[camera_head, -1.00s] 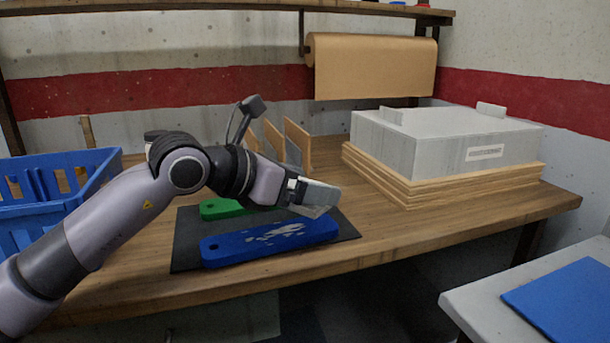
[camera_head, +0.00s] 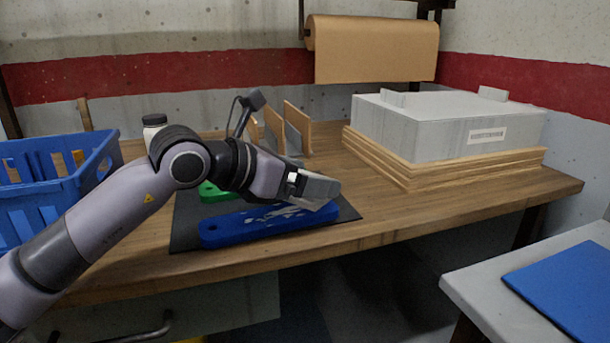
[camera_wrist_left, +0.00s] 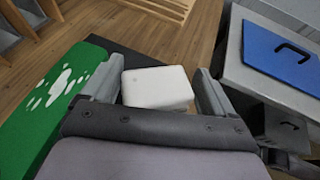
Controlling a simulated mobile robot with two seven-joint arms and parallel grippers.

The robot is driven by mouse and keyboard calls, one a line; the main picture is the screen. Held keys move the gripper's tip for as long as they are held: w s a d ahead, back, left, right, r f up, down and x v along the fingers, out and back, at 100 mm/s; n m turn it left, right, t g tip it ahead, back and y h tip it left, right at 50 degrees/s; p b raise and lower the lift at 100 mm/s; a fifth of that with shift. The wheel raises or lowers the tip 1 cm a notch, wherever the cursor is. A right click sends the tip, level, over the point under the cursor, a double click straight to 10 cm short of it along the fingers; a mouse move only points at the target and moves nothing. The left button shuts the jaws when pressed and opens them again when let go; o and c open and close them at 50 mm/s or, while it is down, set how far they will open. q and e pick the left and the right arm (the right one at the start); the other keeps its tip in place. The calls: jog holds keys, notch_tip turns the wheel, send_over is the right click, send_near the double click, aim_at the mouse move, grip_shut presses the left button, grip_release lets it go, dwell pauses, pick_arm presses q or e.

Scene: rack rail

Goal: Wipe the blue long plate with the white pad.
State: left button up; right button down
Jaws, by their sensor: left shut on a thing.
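The blue long plate (camera_head: 232,232) lies on a dark mat (camera_head: 186,217) near the table's front edge, with whitish marks toward its right part. A green plate (camera_head: 212,193) lies behind it, mostly hidden by my arm in the head view. In the left wrist view the green plate (camera_wrist_left: 40,105) shows white spots. My left gripper (camera_head: 318,190) is shut on the white pad (camera_wrist_left: 157,88), which sits between its fingers. It is over the blue plate's right part and hides some of it; I cannot tell whether the pad touches. My right gripper is not in view.
A blue crate (camera_head: 100,165) stands at the left. Upright wooden dividers (camera_head: 298,125) and a white bottle (camera_head: 153,125) stand behind my arm. A large grey box (camera_head: 430,135) sits on stacked boards at the right. A side table (camera_head: 470,285) bears a blue board (camera_head: 565,290).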

aim_at(271, 219)
pick_arm(q)
jog(key=shift+s+a+f+b, duration=0.1)
jog(key=shift+f+b, duration=0.5)
jog(key=shift+s+a+f+b, duration=0.1)
jog(key=shift+f+b, duration=0.45)
jog(key=shift+f, duration=0.05)
